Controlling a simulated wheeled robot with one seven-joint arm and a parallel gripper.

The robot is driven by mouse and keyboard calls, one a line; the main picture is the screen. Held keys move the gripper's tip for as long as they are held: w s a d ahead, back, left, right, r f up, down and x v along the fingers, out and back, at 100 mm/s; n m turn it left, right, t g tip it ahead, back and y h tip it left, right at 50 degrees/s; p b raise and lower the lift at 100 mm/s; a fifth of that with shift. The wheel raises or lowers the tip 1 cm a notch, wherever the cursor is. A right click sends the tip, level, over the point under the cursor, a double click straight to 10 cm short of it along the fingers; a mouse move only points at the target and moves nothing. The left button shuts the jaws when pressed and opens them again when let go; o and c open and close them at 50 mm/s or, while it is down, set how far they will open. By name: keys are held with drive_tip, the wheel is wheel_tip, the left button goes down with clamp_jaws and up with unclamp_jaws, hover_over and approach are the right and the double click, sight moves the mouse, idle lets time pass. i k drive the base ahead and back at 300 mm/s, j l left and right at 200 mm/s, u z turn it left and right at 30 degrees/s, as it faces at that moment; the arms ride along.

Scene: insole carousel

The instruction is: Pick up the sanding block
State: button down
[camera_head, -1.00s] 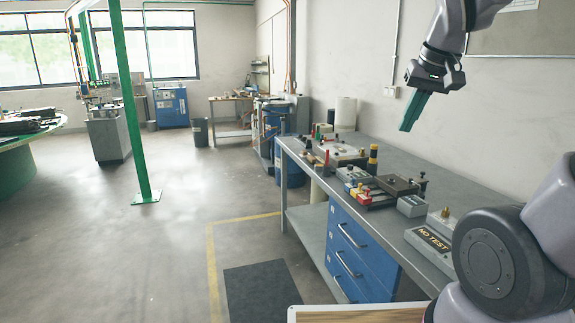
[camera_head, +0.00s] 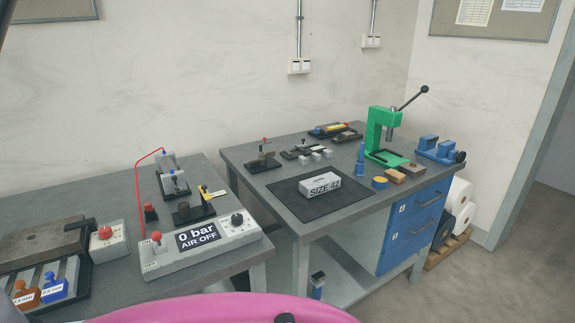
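Two small blocks lie at the front right of the right-hand bench, beside the blue drawers. One is a tan-brown block (camera_head: 395,176); a darker brown block (camera_head: 412,169) sits just behind and to its right. Either could be the sanding block; I cannot tell which at this size. Both rest on the bench top in front of the green press. My gripper is not in view.
The right-hand bench (camera_head: 285,207) holds a green lever press (camera_head: 381,135), a blue vise (camera_head: 440,150), a yellow-topped tin (camera_head: 380,182), a blue bottle (camera_head: 360,160) and a "SIZE 42" block (camera_head: 320,186) on a black mat (camera_head: 345,202). A grey "0 bar" panel (camera_head: 160,262) stands on the left bench.

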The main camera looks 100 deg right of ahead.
sight(394, 177)
drive_tip(key=k+z, duration=0.15)
drive_tip(key=k, duration=0.4)
drive_tip(key=k+l+z, duration=0.1)
drive_tip(key=k, duration=0.5)
drive_tip(key=i+z, duration=0.1)
drive_tip(key=z, duration=4)
drive_tip(key=k+j+z, duration=0.25)
drive_tip(key=k+j, duration=0.7)
drive_tip(key=i+j, duration=0.15)
drive_tip(key=k, duration=0.4)
drive_tip(key=i+l+u, duration=0.1)
drive_tip(key=i+l, duration=0.35)
drive_tip(key=i+l+u, duration=0.15)
drive_tip(key=i+l, duration=0.3)
drive_tip(key=i+l+u, duration=0.1)
drive_tip(key=i+l, duration=0.3)
drive_tip(key=l, duration=0.25)
